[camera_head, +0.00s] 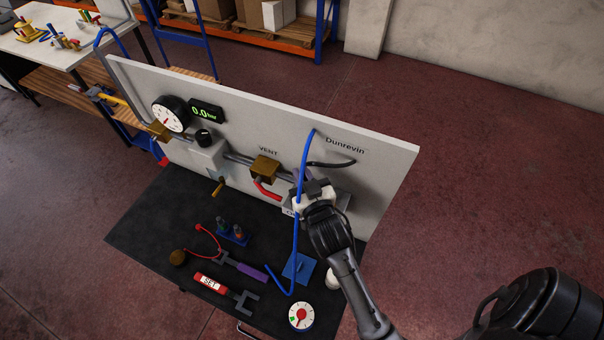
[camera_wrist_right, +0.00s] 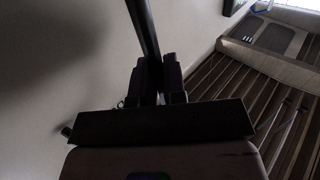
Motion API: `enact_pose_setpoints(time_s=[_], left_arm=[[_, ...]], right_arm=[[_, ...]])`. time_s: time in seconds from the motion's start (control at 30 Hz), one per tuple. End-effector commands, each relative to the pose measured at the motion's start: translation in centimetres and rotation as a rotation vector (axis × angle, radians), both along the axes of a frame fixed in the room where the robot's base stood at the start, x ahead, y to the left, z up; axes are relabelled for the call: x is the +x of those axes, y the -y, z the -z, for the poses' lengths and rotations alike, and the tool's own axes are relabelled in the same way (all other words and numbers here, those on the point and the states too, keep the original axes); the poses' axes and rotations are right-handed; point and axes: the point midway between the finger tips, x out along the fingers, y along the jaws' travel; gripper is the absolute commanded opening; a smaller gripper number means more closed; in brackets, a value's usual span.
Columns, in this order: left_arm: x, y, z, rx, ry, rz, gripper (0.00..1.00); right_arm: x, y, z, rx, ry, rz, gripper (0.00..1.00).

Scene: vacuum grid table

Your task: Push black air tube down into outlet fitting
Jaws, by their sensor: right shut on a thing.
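The black air tube (camera_head: 333,164) shows in the head view against the white panel, right of the blue hose, with its lower part running to my right gripper (camera_head: 314,188). In the right wrist view a dark tube (camera_wrist_right: 143,30) runs down between the two fingers of my right gripper (camera_wrist_right: 155,78), which is shut on it. The gripper is at a pale block (camera_head: 344,199) with a partly covered label at the panel's foot. The outlet fitting and the tube's lower end are hidden behind the gripper, so I cannot tell whether they touch. My left gripper is not in view.
A blue hose (camera_head: 307,153) passes close by the gripper. The white panel (camera_head: 385,160) stands right behind it. A brass VENT block (camera_head: 264,169) and red handle (camera_head: 266,190) are to the left. Tools and a small gauge (camera_head: 301,316) lie on the dark table (camera_head: 150,225).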

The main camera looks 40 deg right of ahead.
Motion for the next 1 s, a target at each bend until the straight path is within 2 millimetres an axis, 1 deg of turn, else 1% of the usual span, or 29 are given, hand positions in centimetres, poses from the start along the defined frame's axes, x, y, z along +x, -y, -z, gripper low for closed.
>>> enact_pose_setpoints(time_s=[0.47, 0.77, 0.97, 1.0], left_arm=[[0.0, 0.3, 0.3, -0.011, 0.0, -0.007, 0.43], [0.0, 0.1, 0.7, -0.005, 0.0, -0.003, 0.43], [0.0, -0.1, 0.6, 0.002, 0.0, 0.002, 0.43], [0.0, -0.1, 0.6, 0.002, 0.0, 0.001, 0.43]], right_arm=[[0.0, 0.0, 0.6, 0.0, 0.0, 0.0, 0.0], [0.0, 0.0, 1.2, 0.0, 0.0, 0.0, 0.0], [0.0, 0.0, 1.0, 0.0, 0.001, 0.0, 0.0], [0.0, 0.0, 1.0, 0.0, 0.001, 0.0, 0.15]])
